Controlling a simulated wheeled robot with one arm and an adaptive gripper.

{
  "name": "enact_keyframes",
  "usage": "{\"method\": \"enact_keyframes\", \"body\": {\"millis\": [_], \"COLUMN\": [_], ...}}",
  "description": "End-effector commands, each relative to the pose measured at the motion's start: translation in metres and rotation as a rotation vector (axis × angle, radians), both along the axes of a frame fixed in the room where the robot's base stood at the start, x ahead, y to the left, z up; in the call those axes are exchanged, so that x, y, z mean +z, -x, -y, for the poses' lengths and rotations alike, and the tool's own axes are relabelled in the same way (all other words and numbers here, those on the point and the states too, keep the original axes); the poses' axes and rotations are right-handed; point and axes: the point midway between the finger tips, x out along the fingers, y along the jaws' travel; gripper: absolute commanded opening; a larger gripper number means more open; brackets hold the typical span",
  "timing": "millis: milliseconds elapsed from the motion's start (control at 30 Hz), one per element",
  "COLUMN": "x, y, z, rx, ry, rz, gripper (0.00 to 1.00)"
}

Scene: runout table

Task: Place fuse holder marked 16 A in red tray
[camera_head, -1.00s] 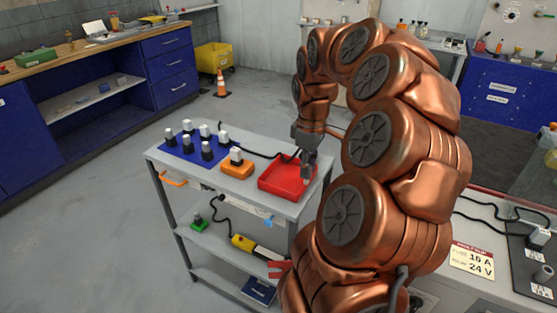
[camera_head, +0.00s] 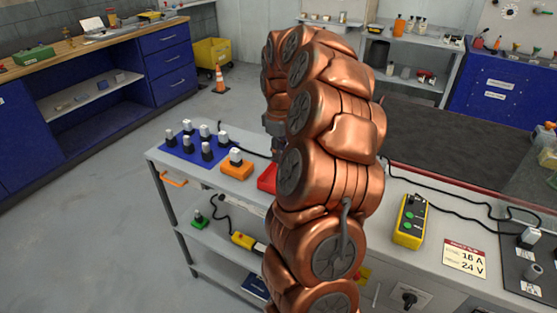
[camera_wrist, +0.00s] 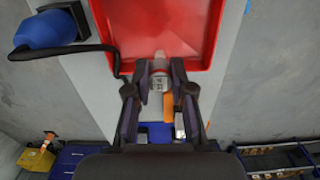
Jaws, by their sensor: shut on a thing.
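My gripper (camera_wrist: 160,82) is shut on a small grey-white fuse holder (camera_wrist: 159,72) with dark marking too small to read surely. In the wrist view, the holder shows against the near edge of the red tray (camera_wrist: 205,62); I cannot tell its height above it. In the head view, the red tray (camera_head: 267,179) is mostly hidden behind my arm, and the held holder is hidden. Several fuse holders with pale tops and black bodies (camera_head: 207,152) stand on a blue mat (camera_head: 172,151). Another (camera_head: 235,157) stands on an orange block (camera_head: 237,171).
The grey cart (camera_head: 160,155) has a black cable behind the orange block. To the right, a bench holds a yellow button box (camera_head: 410,220) and a sign (camera_head: 465,258) reading 16 A 24 V. A black box with a blue part (camera_wrist: 50,30) shows beside the tray in the wrist view.

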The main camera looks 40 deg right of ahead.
Motion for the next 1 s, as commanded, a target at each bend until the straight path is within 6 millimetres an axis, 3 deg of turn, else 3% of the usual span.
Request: {"method": "enact_keyframes", "body": {"millis": [467,867,900,1000], "x": [-0.035,-0.04,-0.04,-0.039], "y": [-0.003,-0.004,-0.004,-0.004], "z": [0.0,0.0,0.0,0.0], "rx": [0.0,0.0,0.0,0.0], "ry": [-0.003,-0.001,-0.001,-0.001], "rz": [-0.005,-0.001,-0.001,-0.001], "gripper": [0.0,0.0,0.24,0.35]}}
